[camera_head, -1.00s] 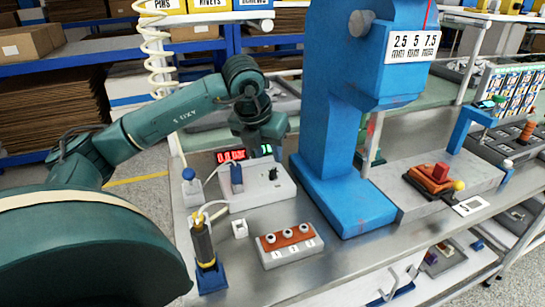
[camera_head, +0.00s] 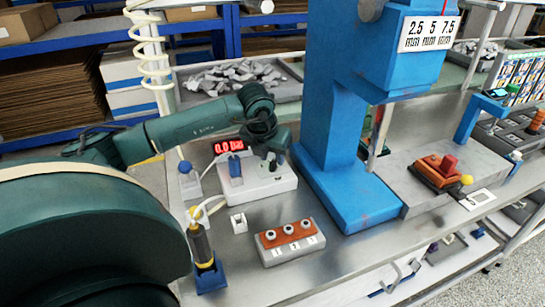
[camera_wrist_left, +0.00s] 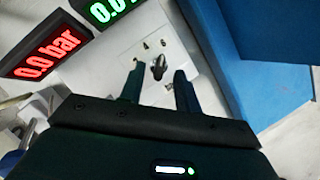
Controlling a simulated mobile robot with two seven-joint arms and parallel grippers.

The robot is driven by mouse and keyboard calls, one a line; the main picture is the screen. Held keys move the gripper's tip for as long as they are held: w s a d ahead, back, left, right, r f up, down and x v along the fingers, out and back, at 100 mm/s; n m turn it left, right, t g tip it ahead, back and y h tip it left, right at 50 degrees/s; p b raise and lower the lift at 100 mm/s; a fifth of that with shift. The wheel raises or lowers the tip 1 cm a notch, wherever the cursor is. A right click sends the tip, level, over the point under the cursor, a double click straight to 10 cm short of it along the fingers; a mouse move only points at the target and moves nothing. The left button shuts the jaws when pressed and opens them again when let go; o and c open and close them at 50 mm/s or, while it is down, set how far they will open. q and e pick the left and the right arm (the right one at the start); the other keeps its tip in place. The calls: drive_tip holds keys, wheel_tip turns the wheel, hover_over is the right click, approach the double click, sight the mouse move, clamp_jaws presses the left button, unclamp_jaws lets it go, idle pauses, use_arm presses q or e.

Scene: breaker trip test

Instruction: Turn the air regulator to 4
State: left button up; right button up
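The air regulator is a white box (camera_head: 256,187) on the steel bench, with a red display (camera_head: 229,145) reading 0.0 bar. Its small dark knob (camera_wrist_left: 158,68) sits on a white plate with marks around it, too small to read surely. In the left wrist view a green display (camera_wrist_left: 108,10) beside the red one (camera_wrist_left: 42,55) starts with 0.0; the rest is cut off. My left gripper (camera_head: 271,158) is above the knob, pointing down. In the wrist view its two fingers (camera_wrist_left: 159,72) are apart, with the knob showing between their tips. Contact cannot be told. My right gripper is not in view.
A blue-topped lever (camera_head: 235,168) stands on the box left of the knob. A tall blue press (camera_head: 335,130) rises close on the right. A block with three round buttons (camera_head: 289,240) and a yellow-black tool in a blue stand (camera_head: 203,250) are in front.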

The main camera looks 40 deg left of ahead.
use_arm(q)
drive_tip(key=shift+x, duration=1)
clamp_jaws()
